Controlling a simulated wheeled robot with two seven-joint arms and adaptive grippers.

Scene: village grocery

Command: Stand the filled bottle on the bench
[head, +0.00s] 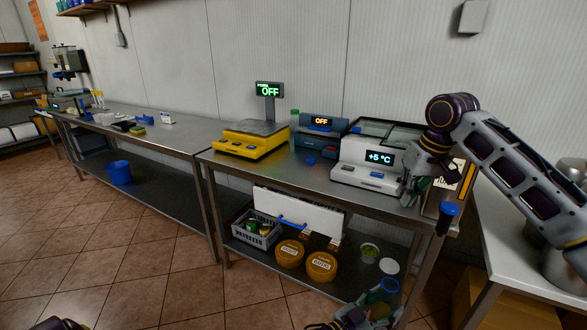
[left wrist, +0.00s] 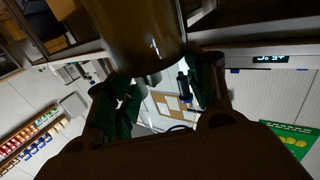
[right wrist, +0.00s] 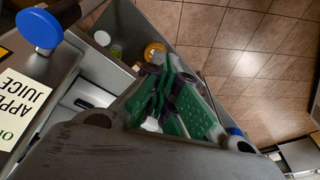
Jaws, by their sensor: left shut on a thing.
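The bottle (head: 383,296) has a blue top and is in my left gripper (head: 352,318), low in the head view in front of the bench (head: 300,180). In the left wrist view the bottle's dark amber body (left wrist: 140,35) sits between the fingers of the left gripper (left wrist: 158,92), which is shut on it. Its fill level cannot be made out. My right gripper (head: 415,188) is empty beside the juice dispenser (head: 437,190) and its blue-topped tap (head: 449,210). In the right wrist view its fingertips (right wrist: 165,72) are together.
On the bench stand a yellow scale (head: 250,140), a blue device (head: 318,135) and a white chiller (head: 365,170). Bare steel lies along the front edge. The lower shelf holds a grey crate (head: 257,229) and two orange tubs (head: 321,266). A white table (head: 510,235) stands at right.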

